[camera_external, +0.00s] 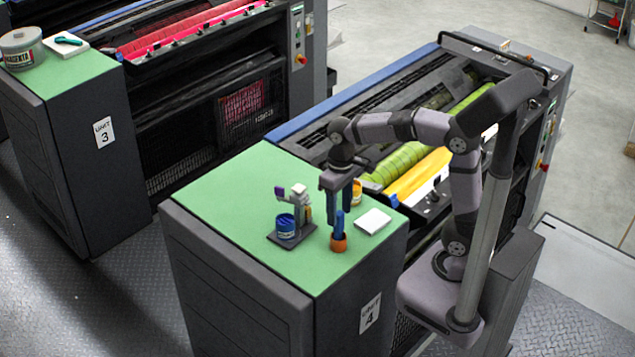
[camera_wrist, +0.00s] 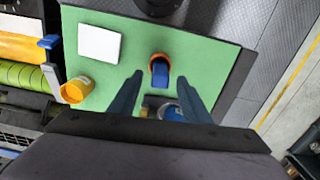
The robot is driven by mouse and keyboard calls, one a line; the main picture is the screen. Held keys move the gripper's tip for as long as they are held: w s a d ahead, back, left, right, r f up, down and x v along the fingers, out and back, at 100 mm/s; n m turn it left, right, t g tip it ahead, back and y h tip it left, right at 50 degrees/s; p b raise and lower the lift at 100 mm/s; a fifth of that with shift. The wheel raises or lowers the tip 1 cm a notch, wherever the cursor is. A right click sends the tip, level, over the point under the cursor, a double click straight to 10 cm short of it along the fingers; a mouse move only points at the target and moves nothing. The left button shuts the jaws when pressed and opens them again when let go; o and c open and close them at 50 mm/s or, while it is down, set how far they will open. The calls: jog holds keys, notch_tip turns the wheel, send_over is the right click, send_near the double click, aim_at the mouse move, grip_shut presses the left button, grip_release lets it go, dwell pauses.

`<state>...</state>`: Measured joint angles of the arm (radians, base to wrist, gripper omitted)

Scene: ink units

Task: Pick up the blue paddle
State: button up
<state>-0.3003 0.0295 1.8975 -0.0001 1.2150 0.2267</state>
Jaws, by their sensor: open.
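The blue paddle (camera_external: 340,224) stands upright in a small orange cup (camera_external: 339,243) on the green top of unit 4. In the wrist view the paddle (camera_wrist: 161,77) shows from above with the orange cup (camera_wrist: 159,59) around its far side. My gripper (camera_external: 345,208) is open and points down above the cup, close to the paddle. In the wrist view its fingers (camera_wrist: 160,80) show on the left and right of the paddle, with gaps between. I cannot tell whether the fingertips reach down to the paddle's height.
A dark stand with a blue ink can (camera_external: 286,226) is left of the cup. A white pad (camera_external: 373,221) lies to the right. A yellow-orange tub (camera_wrist: 76,90) is near the press rollers. The green top (camera_external: 225,200) is clear toward the left.

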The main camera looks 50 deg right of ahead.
jog(key=shift+f, duration=0.75)
grip_shut()
